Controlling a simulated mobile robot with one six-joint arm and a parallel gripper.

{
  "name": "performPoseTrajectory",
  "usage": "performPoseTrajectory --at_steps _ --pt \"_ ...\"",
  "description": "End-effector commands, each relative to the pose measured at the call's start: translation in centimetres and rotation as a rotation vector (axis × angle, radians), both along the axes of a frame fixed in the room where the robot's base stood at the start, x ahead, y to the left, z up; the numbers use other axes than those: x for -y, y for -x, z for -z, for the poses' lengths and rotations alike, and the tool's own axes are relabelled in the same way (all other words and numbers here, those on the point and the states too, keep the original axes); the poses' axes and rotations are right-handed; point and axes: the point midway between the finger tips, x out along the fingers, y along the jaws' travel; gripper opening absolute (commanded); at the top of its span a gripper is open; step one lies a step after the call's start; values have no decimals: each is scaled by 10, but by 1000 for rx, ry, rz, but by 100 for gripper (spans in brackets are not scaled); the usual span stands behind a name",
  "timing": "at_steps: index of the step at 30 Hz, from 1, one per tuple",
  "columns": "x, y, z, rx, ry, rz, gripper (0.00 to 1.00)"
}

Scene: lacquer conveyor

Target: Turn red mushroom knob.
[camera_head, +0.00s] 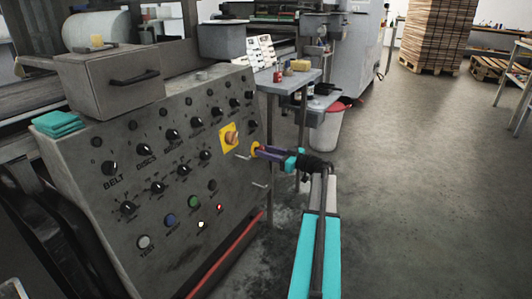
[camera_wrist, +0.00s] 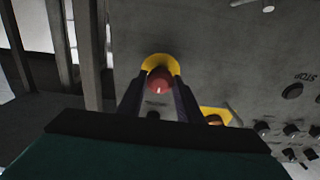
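The red mushroom knob (camera_wrist: 160,80) stands out from a yellow ring (camera_wrist: 160,61) on the grey control panel. In the wrist view it sits between the two fingertips of my gripper (camera_wrist: 161,84), with a finger touching or nearly touching each side. In the head view my gripper (camera_head: 264,151) reaches the panel from the right. The yellow ring (camera_head: 255,147) shows there beside the fingertips, while the knob itself is mostly hidden by the fingers.
A yellow plate with an orange rotary switch (camera_head: 229,138) sits close to the left of my gripper. Several black dials and lit buttons fill the panel (camera_head: 110,220). A small handle (camera_head: 260,184) sticks out below. A side table (camera_head: 290,80) and white bin (camera_head: 325,130) stand behind. Open floor lies right.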

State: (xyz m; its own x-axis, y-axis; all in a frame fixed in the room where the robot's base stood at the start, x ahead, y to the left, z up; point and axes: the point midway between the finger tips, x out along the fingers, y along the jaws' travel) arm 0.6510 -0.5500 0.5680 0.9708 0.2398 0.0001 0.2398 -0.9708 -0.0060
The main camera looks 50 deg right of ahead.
Motion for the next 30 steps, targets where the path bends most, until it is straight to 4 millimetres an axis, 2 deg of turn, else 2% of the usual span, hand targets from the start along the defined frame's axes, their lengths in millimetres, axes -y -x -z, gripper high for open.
performPoseTrajectory --at_steps 14,30 --pt "0 2 -1 -23 -91 18 10" --pt "-2 2 -2 -113 -455 85 10"
